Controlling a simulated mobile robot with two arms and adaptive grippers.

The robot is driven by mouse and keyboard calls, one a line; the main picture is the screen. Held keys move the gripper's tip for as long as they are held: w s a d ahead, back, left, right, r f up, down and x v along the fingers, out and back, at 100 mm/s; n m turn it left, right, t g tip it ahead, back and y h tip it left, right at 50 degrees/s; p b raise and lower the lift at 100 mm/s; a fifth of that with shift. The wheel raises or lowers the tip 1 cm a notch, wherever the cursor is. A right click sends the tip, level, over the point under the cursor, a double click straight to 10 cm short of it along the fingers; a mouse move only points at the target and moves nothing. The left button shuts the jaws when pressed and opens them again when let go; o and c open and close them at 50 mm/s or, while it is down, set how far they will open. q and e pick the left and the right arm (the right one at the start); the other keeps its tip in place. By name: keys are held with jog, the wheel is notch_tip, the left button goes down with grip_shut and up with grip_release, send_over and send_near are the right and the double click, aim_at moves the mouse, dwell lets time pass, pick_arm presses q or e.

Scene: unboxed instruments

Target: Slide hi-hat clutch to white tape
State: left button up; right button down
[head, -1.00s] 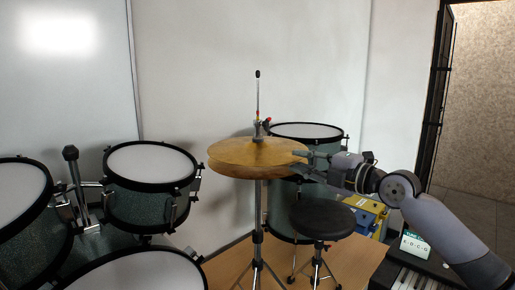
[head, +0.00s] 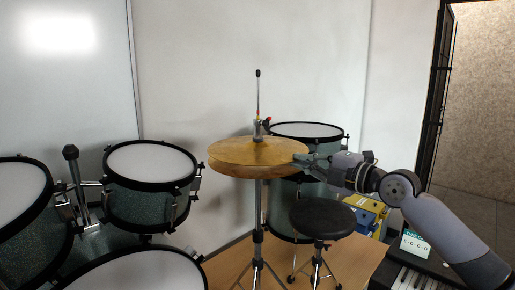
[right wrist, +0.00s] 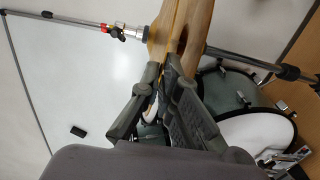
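The hi-hat clutch (head: 258,129) is a grey metal collar with a red part (head: 267,121) at its side. It sits low on the upright rod (head: 257,90), just above the brass cymbals (head: 245,153). In the right wrist view the clutch (right wrist: 119,31) is at upper left, against the cymbals (right wrist: 183,32). My left gripper is not in view.
Drums stand at left (head: 150,165) and behind the hi-hat (head: 307,131). A black stool (head: 322,218) stands below my right arm. A keyboard (head: 415,280) is at lower right. The air around the rod top is clear.

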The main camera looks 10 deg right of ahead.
jog(key=shift+f, duration=0.3)
jog(key=shift+f+b, duration=0.25)
jog(key=shift+b, duration=0.25)
jog(key=c, duration=1.9)
grip_release()
jog(key=b+v, duration=0.6)
jog(key=v, duration=0.4)
